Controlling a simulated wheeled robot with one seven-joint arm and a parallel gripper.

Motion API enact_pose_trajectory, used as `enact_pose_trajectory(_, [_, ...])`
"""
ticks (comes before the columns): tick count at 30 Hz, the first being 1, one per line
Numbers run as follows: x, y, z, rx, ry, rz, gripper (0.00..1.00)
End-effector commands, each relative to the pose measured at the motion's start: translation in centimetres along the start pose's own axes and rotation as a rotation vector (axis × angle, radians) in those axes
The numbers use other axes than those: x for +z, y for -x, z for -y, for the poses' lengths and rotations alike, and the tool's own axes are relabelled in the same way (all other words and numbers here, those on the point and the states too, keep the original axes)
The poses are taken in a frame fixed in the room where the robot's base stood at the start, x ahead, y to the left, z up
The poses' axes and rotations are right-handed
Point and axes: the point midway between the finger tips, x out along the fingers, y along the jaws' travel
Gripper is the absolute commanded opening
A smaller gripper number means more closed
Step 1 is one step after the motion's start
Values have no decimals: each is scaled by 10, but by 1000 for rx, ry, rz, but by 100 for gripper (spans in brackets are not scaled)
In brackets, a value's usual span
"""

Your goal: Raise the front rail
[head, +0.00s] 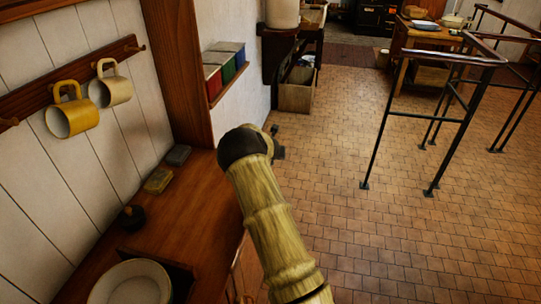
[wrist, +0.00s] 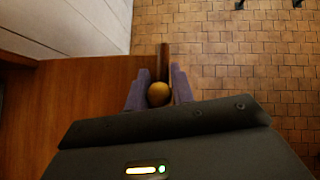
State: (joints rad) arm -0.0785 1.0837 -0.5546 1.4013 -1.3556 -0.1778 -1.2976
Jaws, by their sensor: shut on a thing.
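The fingers are shut on this knob. A narrow dark brown wooden strip, which looks like the front rail (wrist: 164,60), runs on beyond the fingertips along the counter's front edge. How high the rail stands I cannot tell. In the head view my arm covers the knob and most of the gripper; only small dark parts show past the arm's end.
The wooden counter (head: 200,215) holds a plate (head: 132,284) in a recess, a black knob (head: 131,216) and small blocks (head: 158,181). Mugs (head: 72,110) hang on the wall at left. Metal railings (head: 440,100) stand on the tiled floor at right; floor between is clear.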

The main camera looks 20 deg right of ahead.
Motion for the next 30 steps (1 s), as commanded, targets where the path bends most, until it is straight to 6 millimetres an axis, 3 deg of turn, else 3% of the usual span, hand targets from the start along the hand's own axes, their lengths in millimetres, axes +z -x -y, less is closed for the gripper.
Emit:
enact_pose_trajectory(1, [2, 2, -11, 23, 7, 4, 30])
enact_pose_trajectory(3, [2, 1, -11, 21, 6, 4, 44])
enact_pose_trajectory(4, [2, 1, -10, 20, 5, 3, 45])
enact_pose_trajectory(17, [1, 4, -3, 7, 1, 1, 45])
enact_pose_trajectory(23, [0, 22, -4, 9, 0, 2, 45])
enact_pose_trajectory(30, [0, 58, -3, 9, 0, 3, 45])
